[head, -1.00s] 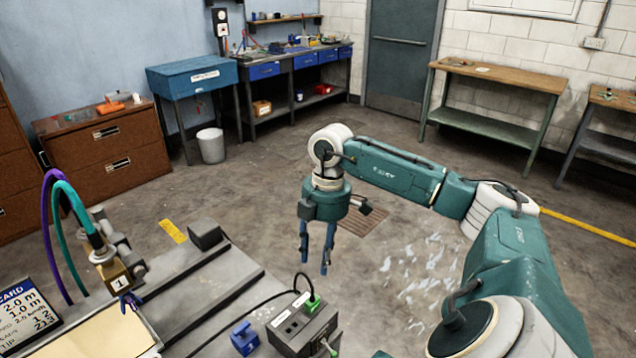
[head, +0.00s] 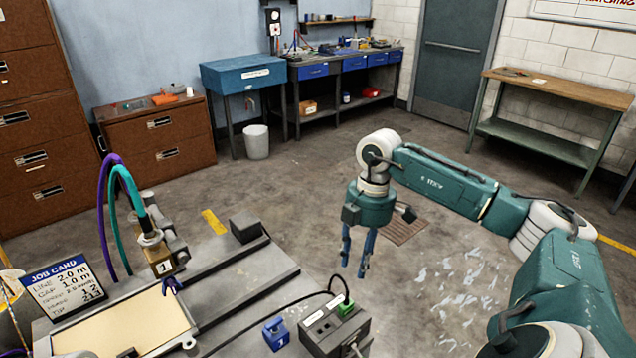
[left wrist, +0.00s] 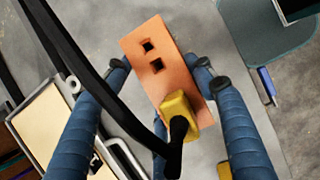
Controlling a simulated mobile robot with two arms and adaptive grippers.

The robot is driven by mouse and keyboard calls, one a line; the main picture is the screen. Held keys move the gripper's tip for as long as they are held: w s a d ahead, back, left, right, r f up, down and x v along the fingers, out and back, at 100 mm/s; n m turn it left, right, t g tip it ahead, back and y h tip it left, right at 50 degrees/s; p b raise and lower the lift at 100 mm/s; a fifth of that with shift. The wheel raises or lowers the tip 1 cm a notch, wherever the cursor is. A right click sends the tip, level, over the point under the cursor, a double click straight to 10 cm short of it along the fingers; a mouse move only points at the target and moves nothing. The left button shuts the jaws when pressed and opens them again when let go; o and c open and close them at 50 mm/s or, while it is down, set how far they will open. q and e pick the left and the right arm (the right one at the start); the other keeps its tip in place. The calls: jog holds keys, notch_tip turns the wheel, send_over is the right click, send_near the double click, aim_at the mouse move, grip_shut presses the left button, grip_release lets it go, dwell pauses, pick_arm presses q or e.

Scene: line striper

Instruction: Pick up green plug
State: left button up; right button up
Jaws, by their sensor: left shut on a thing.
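The green plug (head: 346,308) sits in the top of a dark grey socket box (head: 334,330) at the bottom middle of the head view, with a black cable looping from it. I cannot make it out in the left wrist view. My left gripper (left wrist: 162,72) shows only in the left wrist view. Its blue fingers are shut on an orange block (left wrist: 150,45) with two square holes. A yellow plug (left wrist: 177,112) with a thick black cable sits at the block's lower end. My right gripper (head: 356,266) hangs open and empty beyond the socket box.
A blue plug (head: 276,333) stands just left of the socket box. A cream tray (head: 125,325), a job card (head: 68,288) and a nozzle block marked 1 (head: 161,263) are at the left. Black cable crosses the grey deck.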

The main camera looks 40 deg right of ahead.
jog(key=a+n, duration=0.1)
jog(key=n, duration=0.4)
jog(key=m+h, duration=0.5)
jog(key=m, duration=3.1)
send_near(347, 305)
jog(key=x, duration=1)
grip_shut()
